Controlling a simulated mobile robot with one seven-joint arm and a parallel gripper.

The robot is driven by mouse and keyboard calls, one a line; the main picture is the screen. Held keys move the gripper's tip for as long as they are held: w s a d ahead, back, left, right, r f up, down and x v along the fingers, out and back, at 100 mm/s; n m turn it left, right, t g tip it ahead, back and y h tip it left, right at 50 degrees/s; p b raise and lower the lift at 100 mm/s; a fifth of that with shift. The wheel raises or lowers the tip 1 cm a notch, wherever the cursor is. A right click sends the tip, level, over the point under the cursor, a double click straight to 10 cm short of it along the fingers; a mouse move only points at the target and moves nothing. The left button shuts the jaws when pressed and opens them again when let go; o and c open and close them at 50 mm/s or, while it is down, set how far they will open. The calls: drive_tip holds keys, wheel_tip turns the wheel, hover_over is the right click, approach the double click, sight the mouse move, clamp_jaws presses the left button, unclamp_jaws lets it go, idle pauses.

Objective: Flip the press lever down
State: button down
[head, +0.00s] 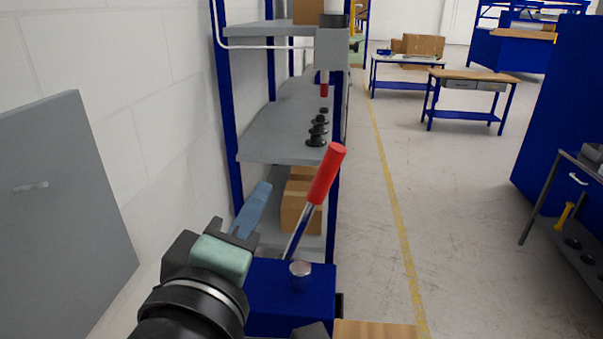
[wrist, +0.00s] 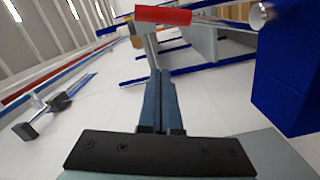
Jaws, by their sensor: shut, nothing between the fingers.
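The press lever has a red handle (head: 326,173) on a thin metal rod. It stands up from the blue press body (head: 285,300), tilted to the right. In the wrist view the red handle (wrist: 163,15) crosses the top, ahead of my fingertips, and the blue press body (wrist: 292,70) is at the right. My gripper (head: 264,187) has its blue fingers shut and empty, just left of the lever, with a visible gap in the head view. The fingers also show together in the wrist view (wrist: 158,76). The lower end of the rod is partly hidden.
A round metal knob (head: 300,270) sits on the press body. A wooden surface (head: 375,330) lies at the lower right. A grey shelf rack (head: 280,130) with boxes and black parts stands behind. A grey panel (head: 60,220) is at the left. Open floor lies to the right.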

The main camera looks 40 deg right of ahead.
drive_tip(key=w+d+f+p, duration=0.1)
drive_tip(key=w+d+p, duration=0.1)
drive_tip(key=d, duration=0.6)
drive_tip(key=shift+d+f+p, duration=0.2)
drive_tip(key=shift+d+p, duration=0.1)
drive_tip(key=shift+p, duration=0.4)
drive_tip(key=shift+d, duration=0.1)
